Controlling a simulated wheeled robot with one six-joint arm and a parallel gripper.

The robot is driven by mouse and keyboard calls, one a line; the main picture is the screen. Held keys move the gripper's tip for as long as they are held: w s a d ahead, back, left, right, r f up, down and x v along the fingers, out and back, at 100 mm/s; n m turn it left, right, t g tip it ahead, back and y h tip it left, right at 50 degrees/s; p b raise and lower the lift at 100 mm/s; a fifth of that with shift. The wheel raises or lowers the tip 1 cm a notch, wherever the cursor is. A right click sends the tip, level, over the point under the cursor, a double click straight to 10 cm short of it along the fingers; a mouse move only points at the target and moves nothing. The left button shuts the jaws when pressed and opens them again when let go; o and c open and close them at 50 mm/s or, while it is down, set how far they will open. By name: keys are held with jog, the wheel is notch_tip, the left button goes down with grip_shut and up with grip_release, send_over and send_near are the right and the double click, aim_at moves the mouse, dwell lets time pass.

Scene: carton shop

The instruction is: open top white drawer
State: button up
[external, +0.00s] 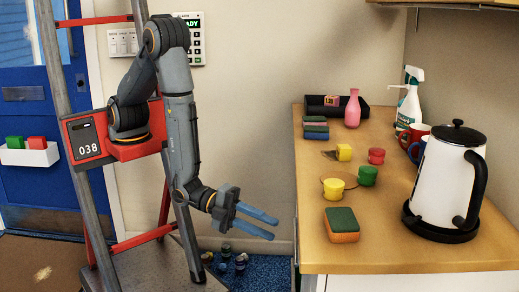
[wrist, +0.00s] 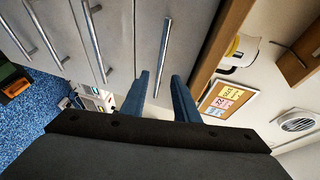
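The top white drawer (wrist: 182,25) shows in the wrist view, just beside the wooden counter edge. Its long metal bar handle (wrist: 164,48) runs lengthwise in the picture, and its lower end appears between my fingers. My gripper (wrist: 160,76) is open, with one blue finger on each side of the handle in the picture. I cannot tell whether the fingers reach around the bar or touch it. In the external view my gripper (external: 270,226) is low, left of the counter, with its fingers apart and pointing right. The drawer fronts are not clearly visible there.
More drawer handles (wrist: 96,42) lie left in the wrist view. The wooden counter (external: 400,255) carries a kettle (external: 447,185), cups, blocks, sponges and a spray bottle (external: 411,100). Several small items (external: 240,262) stand on the blue floor below my gripper.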

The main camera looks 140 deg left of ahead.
jog(key=x, duration=0.7)
jog(key=shift+p, duration=0.3)
grip_shut()
